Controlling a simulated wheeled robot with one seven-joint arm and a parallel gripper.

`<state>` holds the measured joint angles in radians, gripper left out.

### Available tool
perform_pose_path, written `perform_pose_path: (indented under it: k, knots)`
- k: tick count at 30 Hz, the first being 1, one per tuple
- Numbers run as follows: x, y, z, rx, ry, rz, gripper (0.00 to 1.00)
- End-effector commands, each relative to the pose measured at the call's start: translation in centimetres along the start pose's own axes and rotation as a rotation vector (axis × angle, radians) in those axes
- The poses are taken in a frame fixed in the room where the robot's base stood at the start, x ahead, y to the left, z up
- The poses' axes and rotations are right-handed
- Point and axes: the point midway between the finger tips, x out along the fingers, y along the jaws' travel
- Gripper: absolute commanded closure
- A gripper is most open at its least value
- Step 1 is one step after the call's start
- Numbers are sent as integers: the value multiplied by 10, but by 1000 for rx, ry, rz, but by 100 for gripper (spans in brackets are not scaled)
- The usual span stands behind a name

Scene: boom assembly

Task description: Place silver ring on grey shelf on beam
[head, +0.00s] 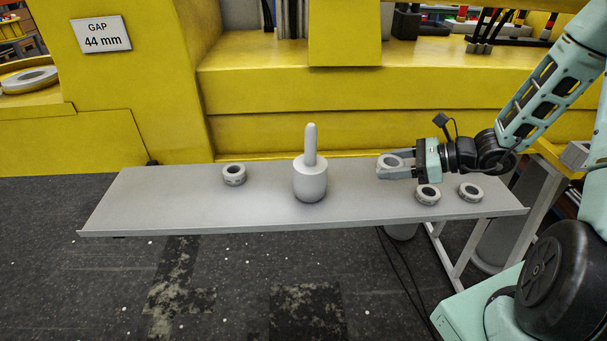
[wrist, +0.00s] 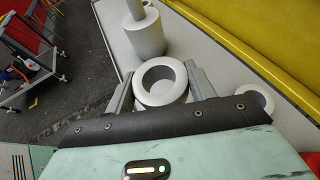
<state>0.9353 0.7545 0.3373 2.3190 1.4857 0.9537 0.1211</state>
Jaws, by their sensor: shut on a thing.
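My gripper (head: 388,170) reaches in from the right, over the right part of the grey shelf (head: 150,208). It is shut on a silver ring (head: 381,163), with the hole facing up. In the wrist view the ring (wrist: 160,100) sits between the two fingers (wrist: 161,85). The held ring appears a little above the shelf. Another silver ring (head: 234,181) lies on the shelf left of centre. Two more rings, one (head: 428,201) just below my gripper in the picture and one (head: 470,198) farther right, lie on the shelf.
A grey cylinder with an upright peg (head: 310,182) stands mid-shelf, left of my gripper. The yellow beam (head: 300,133) runs behind the shelf and bears a "GAP 44 mm" sign (head: 101,35). The shelf's left end and the stretch between cylinder and gripper are clear.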

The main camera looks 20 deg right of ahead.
Motion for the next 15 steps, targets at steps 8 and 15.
perform_pose_path:
  k: [8, 15]
  knots:
    - [0, 0, -2, 5, -3, 0, 84]
    - [14, 1, -34, 7, -3, 0, 84]
